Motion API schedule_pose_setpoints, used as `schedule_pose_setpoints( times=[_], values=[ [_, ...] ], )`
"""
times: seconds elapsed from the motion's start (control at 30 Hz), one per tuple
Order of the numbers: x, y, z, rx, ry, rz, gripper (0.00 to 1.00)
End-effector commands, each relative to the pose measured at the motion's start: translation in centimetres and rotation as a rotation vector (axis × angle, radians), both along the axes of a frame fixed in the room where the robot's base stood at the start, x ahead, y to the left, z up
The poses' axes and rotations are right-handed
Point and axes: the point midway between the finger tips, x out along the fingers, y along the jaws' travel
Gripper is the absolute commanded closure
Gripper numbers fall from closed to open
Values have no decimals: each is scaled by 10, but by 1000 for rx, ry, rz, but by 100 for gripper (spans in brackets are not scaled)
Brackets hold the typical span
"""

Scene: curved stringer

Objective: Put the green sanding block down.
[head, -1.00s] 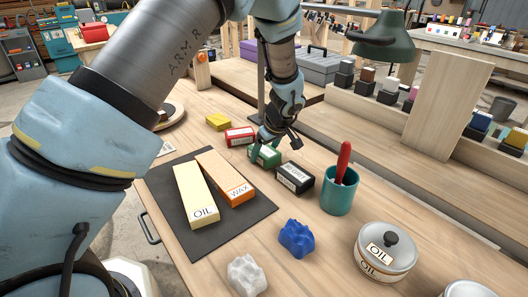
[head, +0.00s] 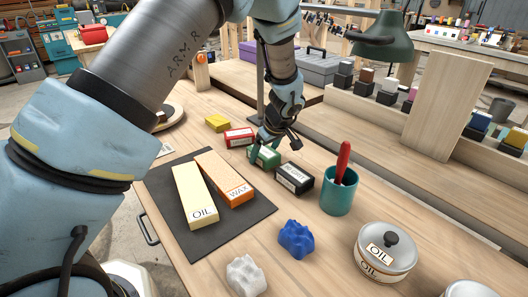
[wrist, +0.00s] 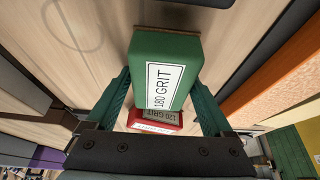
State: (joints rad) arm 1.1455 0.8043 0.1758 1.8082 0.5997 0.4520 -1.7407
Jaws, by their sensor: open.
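The green sanding block (head: 266,157) rests on the wooden bench top, between a red block and a black block. In the wrist view the green block (wrist: 164,75) shows its label "180 GRIT". My gripper (head: 264,150) is over the green block with its fingers down on either side of it. In the wrist view my gripper (wrist: 163,105) is open, with a green finger to each side of the block and a gap visible at least on the right. The block's far side is partly hidden by my gripper in the head view.
A red block (head: 239,137) and a black block (head: 294,178) stand close on either side. A yellow block (head: 217,123) lies further left. A dark mat (head: 225,225) holds OIL and WAX bars. A teal cup (head: 338,198) stands to the right.

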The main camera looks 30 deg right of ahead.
Motion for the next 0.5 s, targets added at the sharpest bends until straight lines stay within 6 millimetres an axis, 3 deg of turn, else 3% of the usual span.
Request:
schedule_pose_setpoints(
  times=[0.13,0.5],
  values=[
    [-8,3,10,9,7,5,0],
    [-38,-4,86,4,4,3,0]
  ],
)
